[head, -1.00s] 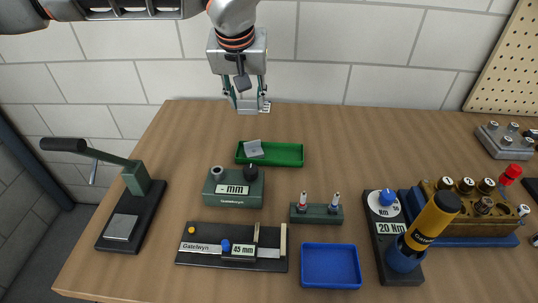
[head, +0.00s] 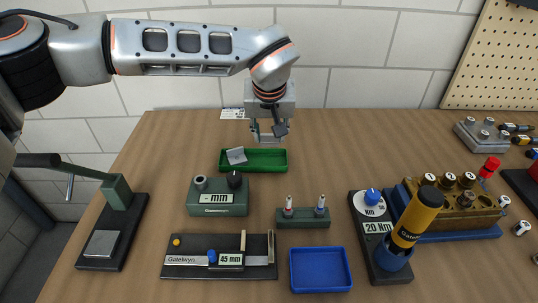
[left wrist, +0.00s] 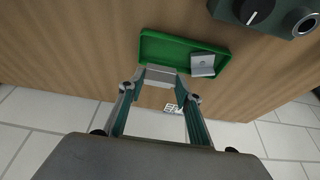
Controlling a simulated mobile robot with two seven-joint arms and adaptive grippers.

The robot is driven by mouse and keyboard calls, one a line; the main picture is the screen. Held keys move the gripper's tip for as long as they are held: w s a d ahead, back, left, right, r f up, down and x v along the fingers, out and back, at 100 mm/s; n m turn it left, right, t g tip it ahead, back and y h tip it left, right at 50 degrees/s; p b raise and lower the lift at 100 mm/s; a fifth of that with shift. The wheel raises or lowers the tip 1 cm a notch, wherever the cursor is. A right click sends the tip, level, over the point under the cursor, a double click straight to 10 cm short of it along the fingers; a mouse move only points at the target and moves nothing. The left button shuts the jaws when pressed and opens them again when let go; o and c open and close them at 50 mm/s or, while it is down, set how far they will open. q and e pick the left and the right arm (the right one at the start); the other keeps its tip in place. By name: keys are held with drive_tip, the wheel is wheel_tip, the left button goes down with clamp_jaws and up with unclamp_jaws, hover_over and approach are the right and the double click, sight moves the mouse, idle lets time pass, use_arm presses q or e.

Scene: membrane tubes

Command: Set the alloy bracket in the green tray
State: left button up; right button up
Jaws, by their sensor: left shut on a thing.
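The green tray (head: 270,167) lies at the back middle of the table, and it also shows in the left wrist view (left wrist: 158,40). A grey folded metal plate (head: 236,155) rests at the left of the tray in the head view. It also shows in the left wrist view (left wrist: 203,65). My left gripper (head: 266,140) is shut on a pale grey metal piece (left wrist: 160,76), which looks to be the alloy bracket. It is at the tray's back edge and above it; the exact height is hard to tell. My right gripper is not in view.
A green meter box (head: 217,205) stands in front of the tray. A twin-post stand (head: 303,220), a blue tray (head: 320,270) and a black gauge board (head: 185,260) are nearer. A lever press (head: 117,195) stands left. The table right of the green tray is clear.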

use_arm(q)
drive_tip(key=shift+f, duration=3.55)
drive_tip(key=shift+f, duration=0.15)
drive_tip(key=o, duration=0.9)
